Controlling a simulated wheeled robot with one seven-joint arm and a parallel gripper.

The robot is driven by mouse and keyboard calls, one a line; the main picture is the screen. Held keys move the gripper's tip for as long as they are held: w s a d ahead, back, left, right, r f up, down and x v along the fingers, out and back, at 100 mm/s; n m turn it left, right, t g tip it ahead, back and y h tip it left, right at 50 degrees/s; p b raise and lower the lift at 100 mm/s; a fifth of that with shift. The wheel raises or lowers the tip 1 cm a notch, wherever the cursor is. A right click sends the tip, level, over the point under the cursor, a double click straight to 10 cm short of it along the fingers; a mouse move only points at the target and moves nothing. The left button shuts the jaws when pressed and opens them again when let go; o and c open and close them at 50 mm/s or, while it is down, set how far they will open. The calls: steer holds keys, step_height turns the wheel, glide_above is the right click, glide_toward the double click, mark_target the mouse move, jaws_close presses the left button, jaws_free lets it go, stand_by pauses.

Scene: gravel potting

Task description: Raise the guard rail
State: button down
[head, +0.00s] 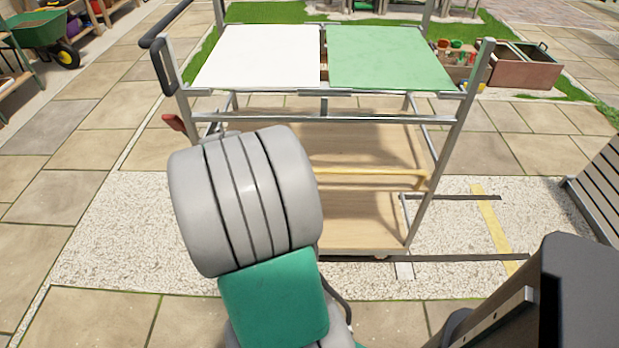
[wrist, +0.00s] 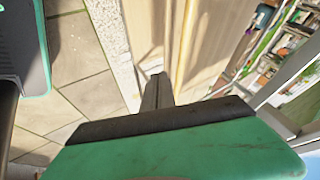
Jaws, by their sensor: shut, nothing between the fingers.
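In the wrist view a yellowish strip (wrist: 186,45) runs along pale wood and looks like the same rail. My gripper (wrist: 157,79) shows in the wrist view as dark fingers close together, shut and empty, pointing towards the wood near the strip. Whether it touches the rail I cannot tell. In the head view my arm hides the gripper.
The metal cart carries a white panel (head: 262,57) and a green panel (head: 388,58) on top, with a lower wooden shelf (head: 360,233). A red lever (head: 174,122) sits at its left post. Slatted furniture (head: 600,185) stands at right. Paving at left is clear.

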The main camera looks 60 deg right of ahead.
steer(key=d+f+b, duration=0.1)
steer(key=d+f, duration=0.6)
steer(key=d, duration=0.2)
steer(key=shift+w+d+f, duration=0.15)
steer(key=shift+w+f, duration=0.05)
steer(key=shift+w, duration=0.15)
steer(key=shift+w, duration=0.1)
